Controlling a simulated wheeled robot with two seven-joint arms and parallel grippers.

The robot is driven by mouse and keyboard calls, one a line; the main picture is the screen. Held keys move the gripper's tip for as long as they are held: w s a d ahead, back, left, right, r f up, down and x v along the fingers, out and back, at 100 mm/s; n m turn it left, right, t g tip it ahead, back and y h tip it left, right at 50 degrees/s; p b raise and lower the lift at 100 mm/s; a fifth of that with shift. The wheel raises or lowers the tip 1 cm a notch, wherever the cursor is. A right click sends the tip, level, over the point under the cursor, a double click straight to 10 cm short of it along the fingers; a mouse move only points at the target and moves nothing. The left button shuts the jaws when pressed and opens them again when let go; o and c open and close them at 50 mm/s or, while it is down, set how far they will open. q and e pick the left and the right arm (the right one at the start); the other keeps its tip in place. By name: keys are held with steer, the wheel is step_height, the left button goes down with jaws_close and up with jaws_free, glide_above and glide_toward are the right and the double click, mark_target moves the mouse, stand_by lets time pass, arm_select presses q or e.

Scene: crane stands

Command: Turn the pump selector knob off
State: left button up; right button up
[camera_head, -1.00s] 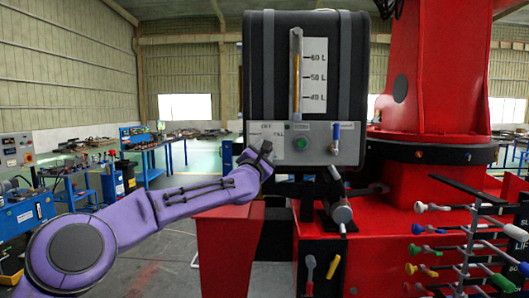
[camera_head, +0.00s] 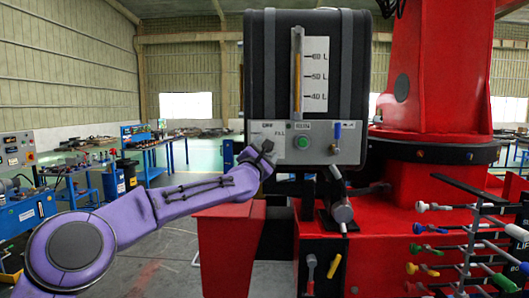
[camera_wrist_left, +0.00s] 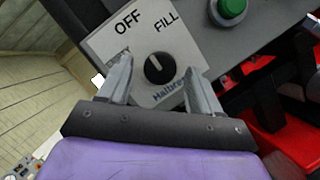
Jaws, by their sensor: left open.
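The pump selector knob (camera_wrist_left: 160,69) is a round black knob on a white label plate (camera_wrist_left: 112,44) in the left wrist view. OFF is printed above left of it and FILL above right; a further label at the left is partly hidden by a finger. The knob's white mark points roughly upward, between OFF and FILL. My left gripper (camera_wrist_left: 158,80) is open, with one finger on each side of the knob; I cannot tell whether they touch it. In the head view my left gripper (camera_head: 260,152) is at the panel's left end and hides the knob. My right gripper is not in view.
The grey control panel (camera_head: 325,152) carries a green button (camera_head: 303,142) and a blue-handled valve (camera_head: 337,131) right of the knob. The black tank (camera_head: 268,65) rises above it. A red crane column (camera_head: 435,60) and a rack of coloured levers (camera_head: 465,250) stand to the right.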

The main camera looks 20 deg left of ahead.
arm_select(q)
steer(key=b+v, duration=0.6)
steer(key=v, duration=0.4)
steer(key=shift+s, duration=0.25)
